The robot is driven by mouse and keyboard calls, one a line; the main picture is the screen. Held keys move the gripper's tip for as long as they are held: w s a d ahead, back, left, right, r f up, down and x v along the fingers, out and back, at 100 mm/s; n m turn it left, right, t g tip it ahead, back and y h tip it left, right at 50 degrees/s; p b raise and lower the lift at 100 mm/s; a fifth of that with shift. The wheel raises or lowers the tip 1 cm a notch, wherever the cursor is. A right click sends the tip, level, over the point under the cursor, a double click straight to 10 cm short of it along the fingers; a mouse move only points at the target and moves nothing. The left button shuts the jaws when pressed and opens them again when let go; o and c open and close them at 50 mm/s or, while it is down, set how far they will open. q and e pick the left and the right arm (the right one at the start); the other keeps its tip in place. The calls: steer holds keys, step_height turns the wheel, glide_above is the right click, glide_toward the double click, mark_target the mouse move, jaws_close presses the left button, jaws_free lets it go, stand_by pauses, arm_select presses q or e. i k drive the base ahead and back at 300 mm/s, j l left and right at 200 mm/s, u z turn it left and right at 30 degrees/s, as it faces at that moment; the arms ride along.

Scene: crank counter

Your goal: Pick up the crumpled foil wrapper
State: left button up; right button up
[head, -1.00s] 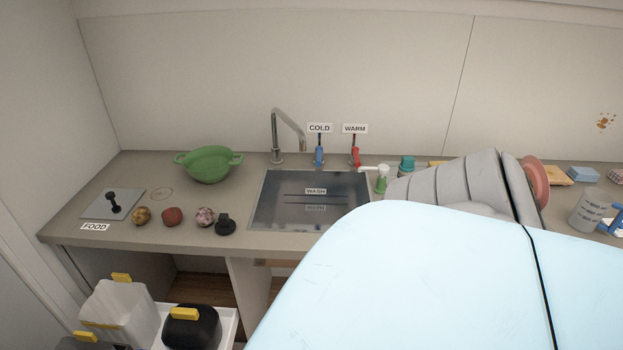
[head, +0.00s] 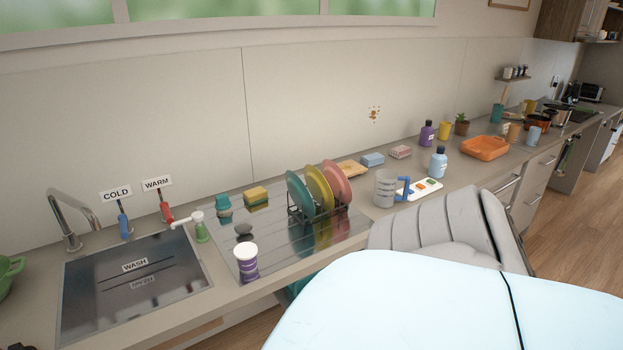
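I cannot make out a crumpled foil wrapper in the head view. Neither of my grippers is in view. A large pale blue and grey part of my own body fills the lower right and hides some of the counter's front edge and the floor there.
The sink (head: 160,307) labelled WASH is at left, with a green colander (head: 9,274) at the picture's edge. An orange tray (head: 485,148) is farther along the counter.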

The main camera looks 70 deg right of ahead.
mark_target(244, 228)
steer(key=l+z, duration=0.1)
steer(key=z, duration=1.55)
